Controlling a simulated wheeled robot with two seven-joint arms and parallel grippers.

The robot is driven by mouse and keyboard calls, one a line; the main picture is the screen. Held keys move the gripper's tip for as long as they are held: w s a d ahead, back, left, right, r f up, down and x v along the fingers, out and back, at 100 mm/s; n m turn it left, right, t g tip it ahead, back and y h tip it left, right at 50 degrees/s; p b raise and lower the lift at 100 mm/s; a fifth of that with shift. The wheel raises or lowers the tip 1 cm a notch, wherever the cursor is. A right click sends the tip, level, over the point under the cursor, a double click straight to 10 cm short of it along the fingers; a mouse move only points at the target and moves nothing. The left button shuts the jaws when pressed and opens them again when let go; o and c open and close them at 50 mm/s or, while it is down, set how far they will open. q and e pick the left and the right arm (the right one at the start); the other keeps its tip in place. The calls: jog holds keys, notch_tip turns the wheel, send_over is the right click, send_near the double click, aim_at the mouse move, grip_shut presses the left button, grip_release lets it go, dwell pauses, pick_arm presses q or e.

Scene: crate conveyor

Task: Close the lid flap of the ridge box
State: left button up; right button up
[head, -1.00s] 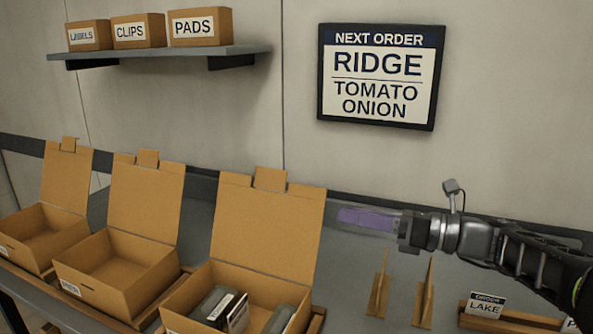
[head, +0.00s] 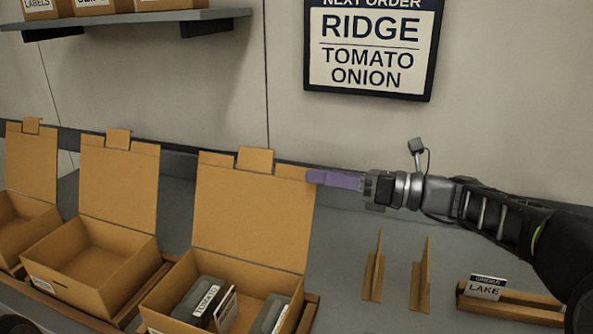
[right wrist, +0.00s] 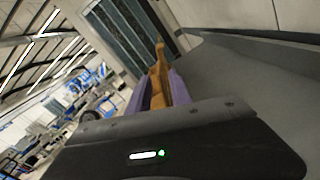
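The nearest box (head: 165,291), taken as the ridge box, is brown cardboard; its own name label is not visible. Its lid flap (head: 252,215) stands up at the back with a small tab on top. Inside lie a dark pack labelled TOMATO (head: 203,300), a white card and a second dark pack (head: 270,314). My right gripper (head: 312,177) reaches in from the right, its purple fingers at the lid's upper right edge. In the right wrist view the fingers (right wrist: 157,92) are spread, with brown cardboard between them; contact is unclear. My left gripper is not in view.
Two more open, empty boxes (head: 60,262) (head: 8,240) stand to the left with lids up. Right of the ridge box are two wooden dividers (head: 374,270) (head: 422,275) and a holder with a LAKE order card (head: 487,287). An order sign and shelf are on the wall.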

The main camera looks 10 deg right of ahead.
aim_at(297, 169)
jog(key=x, duration=0.5)
jog(key=shift+w+a, duration=0.15)
jog(key=shift+a, duration=0.05)
grip_shut()
dwell(1.2)
